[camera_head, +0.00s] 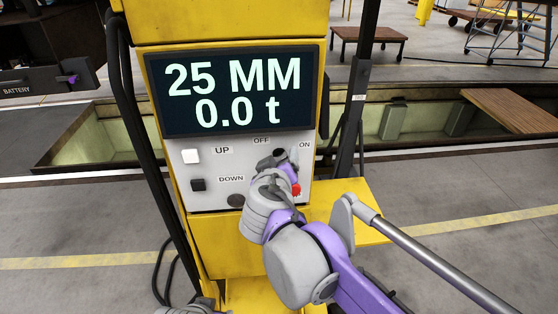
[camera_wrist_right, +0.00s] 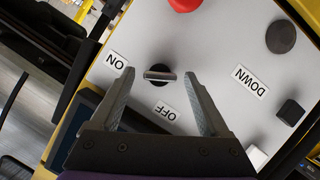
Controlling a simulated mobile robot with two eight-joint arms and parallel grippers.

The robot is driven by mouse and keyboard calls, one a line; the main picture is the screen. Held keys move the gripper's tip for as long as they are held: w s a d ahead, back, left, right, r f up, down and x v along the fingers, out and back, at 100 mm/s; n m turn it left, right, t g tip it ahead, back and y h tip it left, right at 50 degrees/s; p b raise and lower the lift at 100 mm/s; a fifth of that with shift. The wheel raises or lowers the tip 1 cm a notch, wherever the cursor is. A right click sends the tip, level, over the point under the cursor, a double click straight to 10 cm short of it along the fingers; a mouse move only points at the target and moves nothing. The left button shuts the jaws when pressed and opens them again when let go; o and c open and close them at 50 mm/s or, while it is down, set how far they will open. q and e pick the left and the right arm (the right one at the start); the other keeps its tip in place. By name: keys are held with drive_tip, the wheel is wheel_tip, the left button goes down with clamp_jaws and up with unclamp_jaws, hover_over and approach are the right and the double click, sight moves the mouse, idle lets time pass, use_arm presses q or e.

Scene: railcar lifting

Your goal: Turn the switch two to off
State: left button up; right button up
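The rotary switch (camera_wrist_right: 160,76) is a dark round knob with a grey bar handle on the light panel. In the right wrist view its bar lies roughly level, with the ON label (camera_wrist_right: 116,61) to its left and the OFF label (camera_wrist_right: 165,111) below it. My right gripper (camera_wrist_right: 158,78) is open, with one finger on each side of the switch and gaps between fingers and handle. In the head view my right gripper (camera_head: 284,157) is at the panel below the OFF label (camera_head: 261,141) and largely hides the switch. My left gripper cannot be made out there.
The yellow console (camera_head: 229,240) carries a display (camera_head: 235,90) reading 25 MM and 0.0 t. White UP (camera_head: 191,156) and black DOWN (camera_head: 198,184) buttons sit to the left. A red button (camera_wrist_right: 184,4) and a dark round button (camera_wrist_right: 281,37) are also on the panel.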

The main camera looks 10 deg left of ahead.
clamp_jaws()
use_arm(q)
drive_tip(key=shift+r, duration=0.15)
use_arm(e)
drive_tip(key=shift+a+n+h+p, duration=0.1)
drive_tip(key=shift+n+h+p, duration=0.4)
drive_tip(key=shift+n, duration=0.2)
drive_tip(key=shift+f+n+t+h+p, duration=0.1)
drive_tip(key=shift+n+t+h+p, duration=0.4)
drive_tip(key=shift+n, duration=0.5)
drive_tip(key=n+t, duration=0.1)
drive_tip(key=n, duration=0.1)
drive_tip(key=shift+a+f+n+h, duration=0.1)
drive_tip(key=shift+f+n+h, duration=0.05)
drive_tip(key=shift+n+h, duration=0.25)
use_arm(q)
drive_tip(key=shift+w+r, duration=0.3)
drive_tip(key=shift+r, duration=0.35)
drive_tip(key=shift+w+r, duration=0.25)
drive_tip(key=shift+r, duration=0.35)
use_arm(e)
drive_tip(key=shift+f+n+t, duration=0.15)
drive_tip(key=shift+n+t, duration=0.65)
drive_tip(key=shift+n, duration=0.7)
